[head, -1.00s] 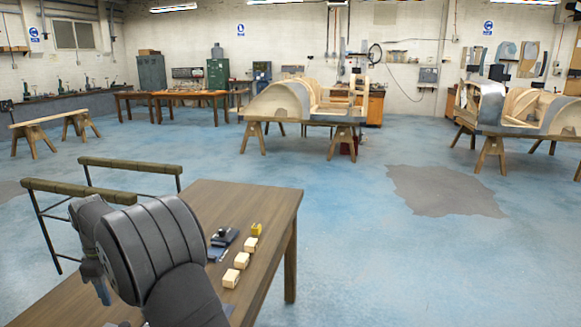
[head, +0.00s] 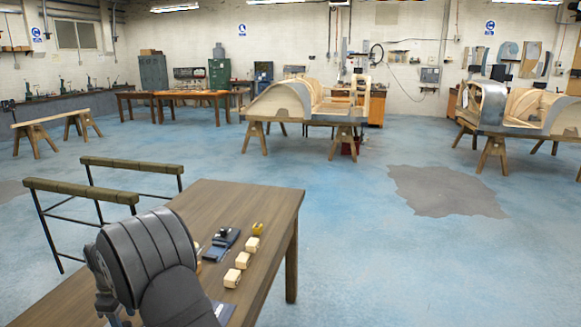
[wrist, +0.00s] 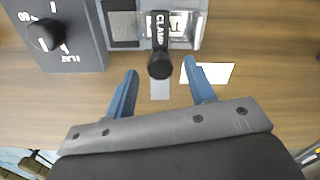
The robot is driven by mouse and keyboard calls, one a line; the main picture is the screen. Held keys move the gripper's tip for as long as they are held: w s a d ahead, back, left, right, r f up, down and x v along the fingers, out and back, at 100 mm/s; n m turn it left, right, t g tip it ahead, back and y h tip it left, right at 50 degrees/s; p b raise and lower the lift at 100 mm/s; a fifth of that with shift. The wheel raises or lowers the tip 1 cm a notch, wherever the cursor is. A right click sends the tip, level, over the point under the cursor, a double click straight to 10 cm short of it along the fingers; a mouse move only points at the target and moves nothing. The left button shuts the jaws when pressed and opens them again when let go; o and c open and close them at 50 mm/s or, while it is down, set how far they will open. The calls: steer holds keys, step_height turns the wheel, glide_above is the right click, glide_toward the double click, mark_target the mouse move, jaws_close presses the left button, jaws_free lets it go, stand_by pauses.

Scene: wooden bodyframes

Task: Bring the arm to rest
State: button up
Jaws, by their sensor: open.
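My gripper (wrist: 160,68) shows in the wrist view with its two blue fingers spread apart and nothing held between them. It is above the wooden table (wrist: 60,105), on the near side of a black-knobbed lever marked CLAMP (wrist: 160,62). I cannot tell how high the fingers are above the tabletop. In the head view my arm covers the lower left part of the table (head: 262,205), and the fingers are hidden or too unclear to make out.
A grey box with a dial (wrist: 45,36) and a white card (wrist: 210,73) lie near the gripper. Wooden blocks (head: 243,260), a blue fixture (head: 222,243) and a yellow object (head: 258,229) stand on the table. A trestle rack (head: 80,190) stands to its left. Floor at right is clear.

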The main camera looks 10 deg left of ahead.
step_height(320, 180, down, 2)
steer(key=shift+f, duration=0.1)
steer(key=a, duration=0.8)
steer(key=shift+r, duration=0.2)
steer(key=d+r, duration=0.2)
steer(key=r, duration=0.9)
steer(key=d+r+m+y, duration=0.1)
steer(key=d+r, duration=0.1)
steer(key=r, duration=0.9)
steer(key=shift+w+d+y, duration=0.3)
steer(key=shift+w+d, duration=0.05)
steer(key=shift+w, duration=0.1)
